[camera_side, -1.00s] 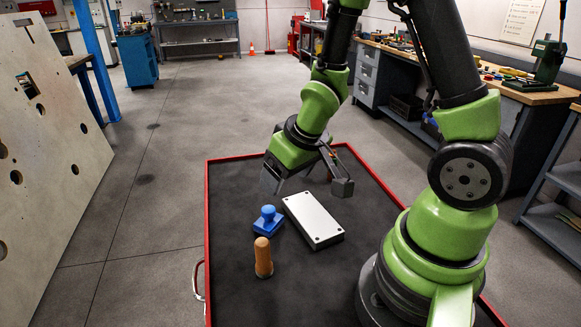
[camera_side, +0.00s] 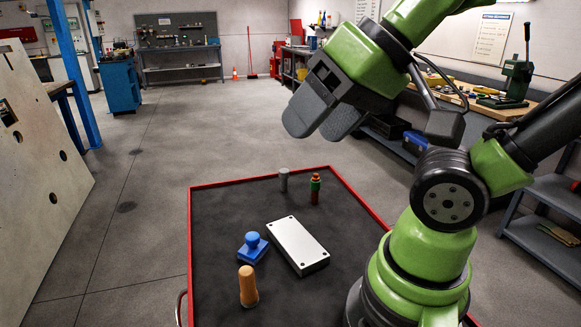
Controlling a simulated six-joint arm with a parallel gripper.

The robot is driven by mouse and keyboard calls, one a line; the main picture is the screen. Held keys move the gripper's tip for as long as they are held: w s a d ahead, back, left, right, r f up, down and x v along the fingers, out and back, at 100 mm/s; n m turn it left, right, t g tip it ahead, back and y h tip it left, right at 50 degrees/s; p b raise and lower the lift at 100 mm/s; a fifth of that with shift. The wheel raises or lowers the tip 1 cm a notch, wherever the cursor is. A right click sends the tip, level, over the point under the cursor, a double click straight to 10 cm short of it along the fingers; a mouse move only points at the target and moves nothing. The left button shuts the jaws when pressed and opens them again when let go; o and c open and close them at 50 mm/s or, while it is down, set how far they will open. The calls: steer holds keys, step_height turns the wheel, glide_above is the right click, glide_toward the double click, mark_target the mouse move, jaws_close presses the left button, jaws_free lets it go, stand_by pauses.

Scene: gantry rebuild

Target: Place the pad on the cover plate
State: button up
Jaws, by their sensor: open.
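The blue pad (camera_side: 252,248), a square block with a round knob on top, stands upright on the dark tray, close to the left long side of the cover plate. The cover plate (camera_side: 298,244) is a pale grey rectangular slab with dark screws or holes at its corners; it lies flat on the tray and its top is bare. My gripper (camera_side: 385,125) is raised high above and behind the plate, tilted, with its jaws apart and nothing seen between them. It touches neither the pad nor the plate.
The tray (camera_side: 213,187) has a red rim. On it stand a wooden-coloured peg (camera_side: 248,286) in front of the pad, a grey cylinder (camera_side: 283,180) and a red-green-orange piece (camera_side: 315,189) at the back. The tray's left and back areas have free room.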

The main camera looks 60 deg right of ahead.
stand_by(0.3)
steer(key=n+g+h, duration=0.2)
steer(key=g, duration=0.4)
glide_above(252, 235)
steer(key=f, duration=2.3)
steer(key=shift+s+d, duration=0.2)
steer(key=shift+s, duration=0.15)
steer(key=shift+w+a+f, duration=0.1)
steer(key=shift+w+f, duration=0.1)
steer(key=shift+f, duration=1.3)
steer(key=shift+w+a+f, duration=0.1)
steer(key=shift+w+f, duration=0.05)
steer(key=shift+f, duration=1.3)
steer(key=shift+c, duration=0.4)
steer(key=c, duration=1)
